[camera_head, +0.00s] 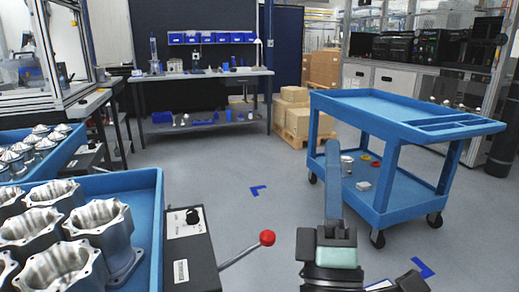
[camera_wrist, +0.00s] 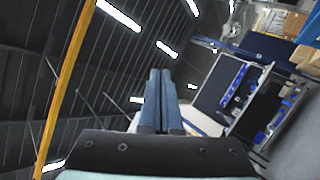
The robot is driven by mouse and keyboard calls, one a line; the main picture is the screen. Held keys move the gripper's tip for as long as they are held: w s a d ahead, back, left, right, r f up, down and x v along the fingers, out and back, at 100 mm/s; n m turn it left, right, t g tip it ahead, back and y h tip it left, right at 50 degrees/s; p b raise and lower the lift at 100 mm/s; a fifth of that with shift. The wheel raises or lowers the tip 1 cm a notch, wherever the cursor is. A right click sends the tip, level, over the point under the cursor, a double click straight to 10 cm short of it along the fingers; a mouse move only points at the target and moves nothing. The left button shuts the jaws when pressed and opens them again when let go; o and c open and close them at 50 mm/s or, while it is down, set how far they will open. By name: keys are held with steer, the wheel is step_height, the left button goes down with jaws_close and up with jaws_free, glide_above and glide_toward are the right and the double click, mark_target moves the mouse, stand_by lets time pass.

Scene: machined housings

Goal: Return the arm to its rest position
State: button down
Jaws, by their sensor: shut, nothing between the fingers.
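My gripper (camera_head: 332,150) is raised at the lower middle of the head view, with its blue fingers pointing up. It stands in front of the blue cart and apart from it. In the wrist view my gripper (camera_wrist: 160,74) shows its two blue fingers side by side, shut with nothing between them. The wrist camera looks up toward the dark ceiling and its lights, with the room tilted at the right. Most of my arm is out of view.
A blue cart (camera_head: 367,107) stands at the right. A blue tray (camera_head: 150,190) of machined housings (camera_head: 62,264) is at the lower left, beside a control box (camera_head: 190,252) with a red-knobbed lever (camera_head: 267,238). A workbench (camera_head: 200,74) stands at the back. The middle floor is clear.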

steer(key=s+a+r+m+y, duration=0.1)
steer(key=s+a+r+m, duration=0.25)
steer(key=r+m, duration=0.25)
steer(key=s+a+r+m+t+y, duration=0.1)
steer(key=s+a+r+m, duration=0.1)
steer(key=s+r+m, duration=0.3)
steer(key=s+a+r+m+y, duration=0.1)
steer(key=s+a+r+m, duration=0.15)
steer(key=r+m, duration=0.35)
step_height(320, 180, up, 30)
steer(key=a+p, duration=0.1)
steer(key=p, duration=2.9)
steer(key=shift+w+r+y, duration=0.15)
steer(key=shift+y, duration=0.25)
